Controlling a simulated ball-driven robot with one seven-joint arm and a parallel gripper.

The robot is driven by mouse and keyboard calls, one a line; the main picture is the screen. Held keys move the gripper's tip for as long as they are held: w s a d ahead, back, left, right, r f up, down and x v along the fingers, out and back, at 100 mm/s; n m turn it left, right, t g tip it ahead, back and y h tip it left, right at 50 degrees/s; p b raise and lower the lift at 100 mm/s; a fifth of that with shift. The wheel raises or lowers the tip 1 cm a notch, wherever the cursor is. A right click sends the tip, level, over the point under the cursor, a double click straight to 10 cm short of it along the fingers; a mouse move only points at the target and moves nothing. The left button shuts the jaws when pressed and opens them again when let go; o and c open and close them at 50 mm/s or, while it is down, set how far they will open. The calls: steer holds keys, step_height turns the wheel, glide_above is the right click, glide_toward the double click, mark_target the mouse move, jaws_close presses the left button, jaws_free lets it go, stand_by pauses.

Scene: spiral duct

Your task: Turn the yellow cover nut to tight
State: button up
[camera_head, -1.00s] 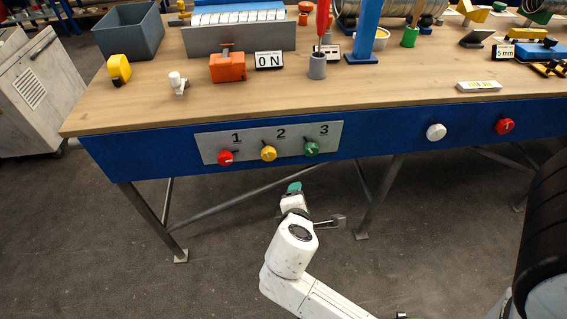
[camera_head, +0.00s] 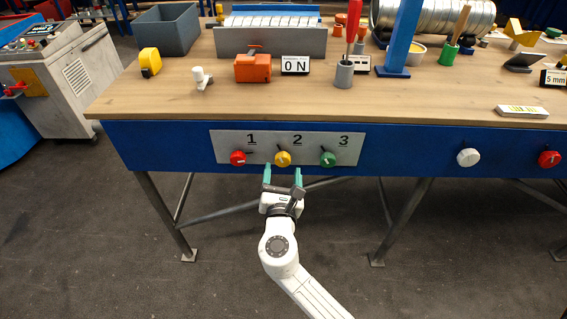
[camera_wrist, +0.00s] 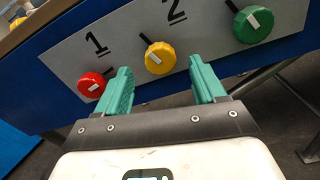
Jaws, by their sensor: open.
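A round yellow knob (camera_head: 282,158) with a white mark sits on the grey panel at the table's front, by the number 2. It is the only yellow turning part I can make out; I cannot tell whether it is the cover nut. My gripper (camera_head: 283,174) is just below and in front of it, fingers pointing at the panel. In the wrist view the yellow knob (camera_wrist: 160,57) shows beyond and between the two green fingertips (camera_wrist: 159,70). My gripper is open and empty, and seems apart from the knob.
A red knob (camera_head: 238,158) and a green knob (camera_head: 328,159) flank the yellow one on the grey panel (camera_head: 220,144). A white knob (camera_head: 468,157) and another red one (camera_head: 550,159) sit farther right. Table legs (camera_head: 402,222) stand below. The floor in front is clear.

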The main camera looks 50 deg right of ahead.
mark_target(283, 162)
steer(key=shift+x, duration=2.2)
steer(key=c, duration=1.1)
